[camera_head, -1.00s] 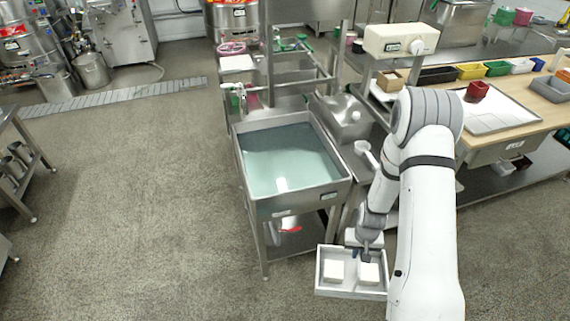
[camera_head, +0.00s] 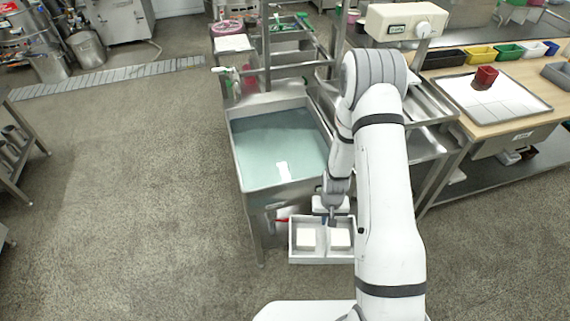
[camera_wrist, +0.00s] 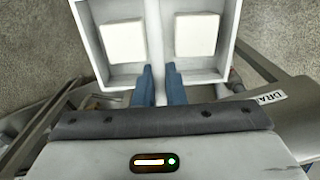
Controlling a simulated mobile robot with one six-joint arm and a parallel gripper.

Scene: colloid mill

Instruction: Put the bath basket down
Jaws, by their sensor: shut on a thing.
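The bath basket (camera_head: 321,259) is a pale grey tray with two compartments and a middle divider. A white block lies in the left compartment (camera_head: 305,239) and another in the right (camera_head: 340,238). My gripper (camera_head: 332,218) is shut on the basket and holds it off the floor at the tank's front right corner. In the wrist view, the blue fingertips (camera_wrist: 160,82) are closed on the basket's middle divider (camera_wrist: 152,35), with a white block on each side. The basket looks level.
A steel tank of blue-green liquid (camera_head: 280,150) stands just behind the basket. A steel side bench (camera_head: 425,148) is to its right. The floor at left is open.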

